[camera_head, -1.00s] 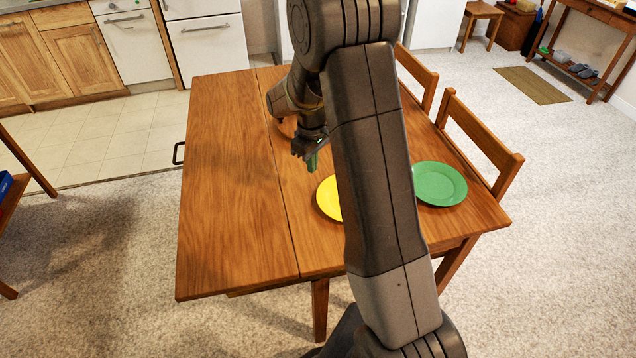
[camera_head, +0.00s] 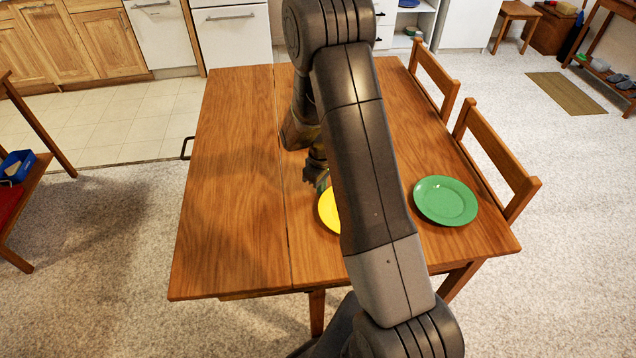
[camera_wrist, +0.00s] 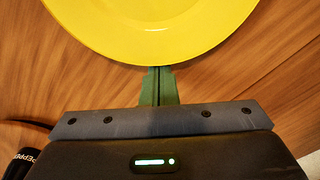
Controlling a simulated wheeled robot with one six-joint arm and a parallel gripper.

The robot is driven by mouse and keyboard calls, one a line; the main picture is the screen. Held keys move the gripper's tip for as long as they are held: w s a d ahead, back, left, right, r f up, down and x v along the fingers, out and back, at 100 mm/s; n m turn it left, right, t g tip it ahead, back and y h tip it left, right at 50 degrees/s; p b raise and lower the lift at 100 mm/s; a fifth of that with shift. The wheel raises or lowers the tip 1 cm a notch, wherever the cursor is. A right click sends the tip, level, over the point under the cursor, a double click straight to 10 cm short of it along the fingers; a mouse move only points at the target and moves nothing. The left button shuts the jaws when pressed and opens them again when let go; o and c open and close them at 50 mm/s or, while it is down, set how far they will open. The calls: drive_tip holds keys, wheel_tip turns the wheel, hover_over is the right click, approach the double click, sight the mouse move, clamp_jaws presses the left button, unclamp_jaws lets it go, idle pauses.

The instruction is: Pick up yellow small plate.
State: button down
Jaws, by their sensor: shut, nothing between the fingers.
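The yellow small plate (camera_head: 328,209) lies on the wooden table, mostly hidden behind my arm in the head view. In the wrist view the yellow plate (camera_wrist: 150,30) fills the top middle and is cut off by the frame's top edge. My gripper (camera_head: 322,184) is at the plate's far edge in the head view. In the wrist view its green fingers (camera_wrist: 158,72) are together, with their tips at the plate's near rim. Nothing shows between them. I cannot tell whether the tips touch the rim.
A green plate (camera_head: 445,200) lies on the table (camera_head: 235,200) to the right of my arm. The table's left half is clear. Two wooden chairs (camera_head: 497,155) stand along the right side. A dark object with lettering (camera_wrist: 22,163) shows at the wrist view's lower left.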

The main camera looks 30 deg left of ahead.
drive_tip(key=d+b, duration=0.2)
drive_tip(key=d, duration=0.6)
drive_tip(key=s+d+b, duration=0.1)
drive_tip(key=d+b, duration=0.1)
drive_tip(key=d, duration=0.6)
drive_tip(key=s+d+b, duration=0.1)
drive_tip(key=d+b, duration=0.1)
drive_tip(key=d, duration=0.5)
drive_tip(key=shift+d, duration=0.4)
